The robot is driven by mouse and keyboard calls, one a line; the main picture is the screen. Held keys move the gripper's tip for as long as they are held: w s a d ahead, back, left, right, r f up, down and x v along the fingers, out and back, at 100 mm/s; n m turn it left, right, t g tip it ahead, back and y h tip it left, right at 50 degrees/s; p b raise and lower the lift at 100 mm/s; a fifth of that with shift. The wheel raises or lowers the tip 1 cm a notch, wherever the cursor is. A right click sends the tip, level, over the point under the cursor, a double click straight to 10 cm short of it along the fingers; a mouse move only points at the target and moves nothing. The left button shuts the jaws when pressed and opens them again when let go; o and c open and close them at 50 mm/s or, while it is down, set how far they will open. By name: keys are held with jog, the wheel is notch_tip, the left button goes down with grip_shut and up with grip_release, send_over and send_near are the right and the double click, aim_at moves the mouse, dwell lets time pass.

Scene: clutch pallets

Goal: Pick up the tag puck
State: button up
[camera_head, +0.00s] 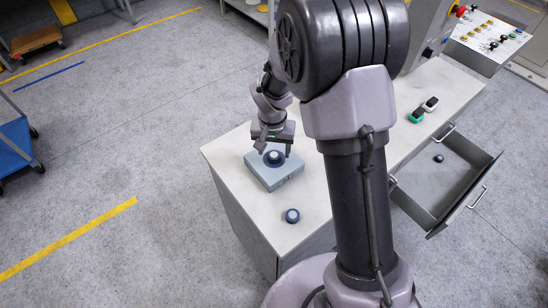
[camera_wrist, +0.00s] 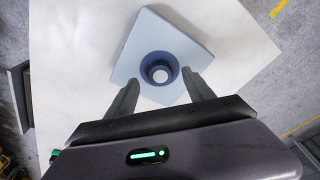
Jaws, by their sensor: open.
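A dark blue round puck with a pale top (camera_head: 274,157) sits on a light grey-blue square block (camera_head: 283,178) on the white worktop. In the wrist view the puck (camera_wrist: 161,70) shows as a blue ring around a white centre, on the block (camera_wrist: 150,35). My gripper (camera_head: 273,150) is over the block, pointing down. Its open fingers (camera_wrist: 162,84) stand on either side of the puck's near edge; I cannot tell whether they touch it. A similar blue puck (camera_head: 291,216) lies on the worktop in front of the block. I cannot tell which is the tag puck.
An open drawer (camera_head: 424,194) juts out at the right, with a small dark round item (camera_head: 438,158) in it. A green-ended item (camera_head: 417,115) and a dark one (camera_head: 430,103) lie on the worktop (camera_head: 228,147). A control panel (camera_head: 490,40) stands at the back right.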

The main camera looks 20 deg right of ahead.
jog(key=shift+w+f, duration=0.25)
jog(key=shift+f, duration=0.9)
jog(key=shift+s+r, duration=0.1)
grip_shut()
